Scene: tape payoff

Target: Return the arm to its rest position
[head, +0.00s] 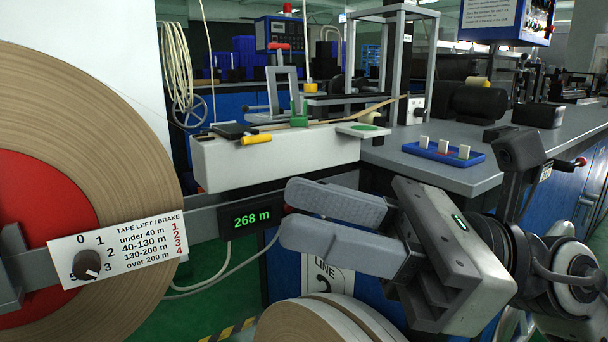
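My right gripper (285,211) reaches in from the right, in front of the bench. Its two grey fingers stand apart with nothing between them. It is to the right of the brake dial knob (87,264) and apart from it. The dark knob sits on a white brake plate (140,240); its white mark points down and right, near the 3. The plate lists tape-left ranges with red numbers. A large tape roll (130,120) with a red centre stands behind the plate. A display (251,218) reads 268 m in green. My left gripper is not in view.
A grey bench (420,170) behind the gripper holds a blue tray (440,152) with white pieces. A white beam (290,156) carries a yellow-handled tool (256,139). More tape rolls (320,322) lie low below the gripper. Green floor shows at the lower left.

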